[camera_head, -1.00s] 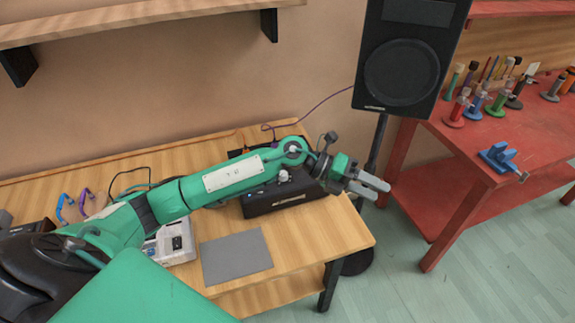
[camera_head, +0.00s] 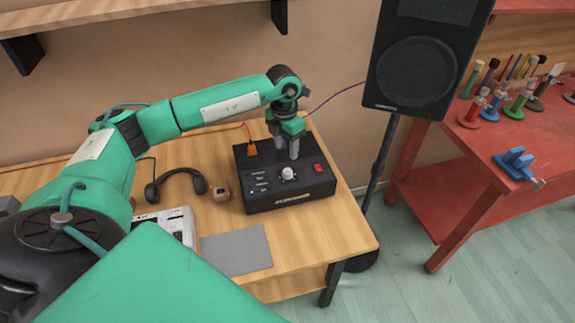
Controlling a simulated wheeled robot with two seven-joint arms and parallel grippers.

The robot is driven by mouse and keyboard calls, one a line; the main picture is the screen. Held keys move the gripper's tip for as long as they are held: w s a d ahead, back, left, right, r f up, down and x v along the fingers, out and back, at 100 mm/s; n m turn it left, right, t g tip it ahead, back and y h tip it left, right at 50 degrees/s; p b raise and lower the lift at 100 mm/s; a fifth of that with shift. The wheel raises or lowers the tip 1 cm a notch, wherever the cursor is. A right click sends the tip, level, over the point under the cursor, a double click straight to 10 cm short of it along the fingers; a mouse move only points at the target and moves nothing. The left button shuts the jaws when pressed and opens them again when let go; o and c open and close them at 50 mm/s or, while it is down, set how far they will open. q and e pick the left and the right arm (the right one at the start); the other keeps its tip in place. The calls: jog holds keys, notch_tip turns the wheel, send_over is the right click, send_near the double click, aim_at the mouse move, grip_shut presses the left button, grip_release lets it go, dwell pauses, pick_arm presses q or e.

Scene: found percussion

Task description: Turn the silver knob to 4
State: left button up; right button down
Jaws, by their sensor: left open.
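The silver knob (camera_head: 288,173) sits on the top of a black box (camera_head: 285,200) on the wooden table. The box also has a red switch (camera_head: 318,168) to the right of the knob and a column of small labels with a blue light on the left. The knob's numbers and pointer are too small to read. My left gripper (camera_head: 287,154) is open and points down just behind the knob, with its fingers apart and nothing between them that I can see. My right gripper is not in view.
Headphones (camera_head: 175,180), a small brown block (camera_head: 220,193), a white device (camera_head: 172,222) and a grey mat (camera_head: 236,250) lie on the table. A speaker (camera_head: 425,60) on a stand is right of the table. A red workbench (camera_head: 500,145) is further right.

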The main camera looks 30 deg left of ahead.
aim_at(287, 171)
pick_arm(q)
jog(key=f, duration=0.3)
jog(key=f+p, duration=0.1)
jog(key=f, duration=0.2)
jog(key=f+p, duration=0.1)
jog(key=f, duration=0.2)
jog(key=shift+d, duration=0.25)
jog(key=c, duration=1)
